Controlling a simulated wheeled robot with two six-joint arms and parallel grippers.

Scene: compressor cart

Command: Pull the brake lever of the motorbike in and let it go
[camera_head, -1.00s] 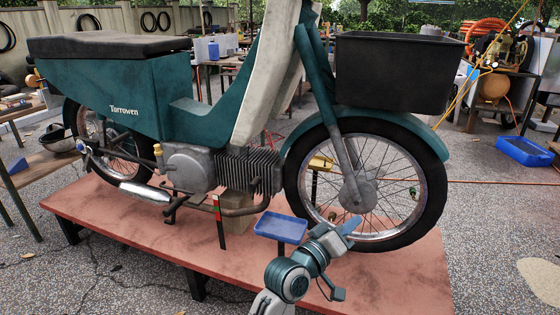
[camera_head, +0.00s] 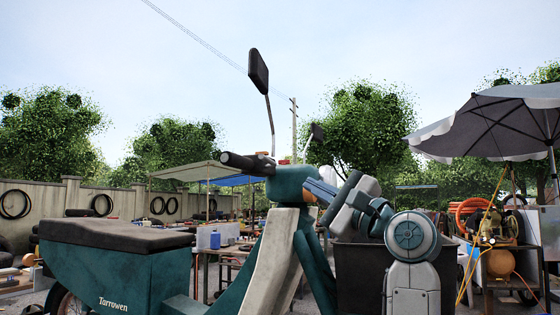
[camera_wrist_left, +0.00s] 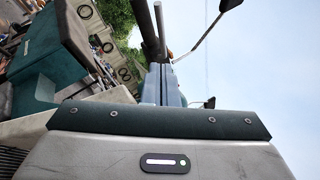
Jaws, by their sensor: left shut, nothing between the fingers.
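The teal motorbike (camera_head: 120,262) stands with its handlebar in the middle of the head view. A black handgrip (camera_head: 247,163) points left from the bar. I cannot make the lever out in the head view. My left gripper (camera_head: 318,190) is shut and empty, just right of the teal headstock. In its wrist view the fingers (camera_wrist_left: 164,80) are together and point toward the grip and lever; contact cannot be told. My right gripper is not in view.
A mirror (camera_head: 258,72) rises on a thin stem above the handlebar. The black front basket (camera_head: 350,272) is below my left arm. A parasol (camera_head: 490,120) and a compressor cart (camera_head: 497,262) stand at the right. Open sky is above the bar.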

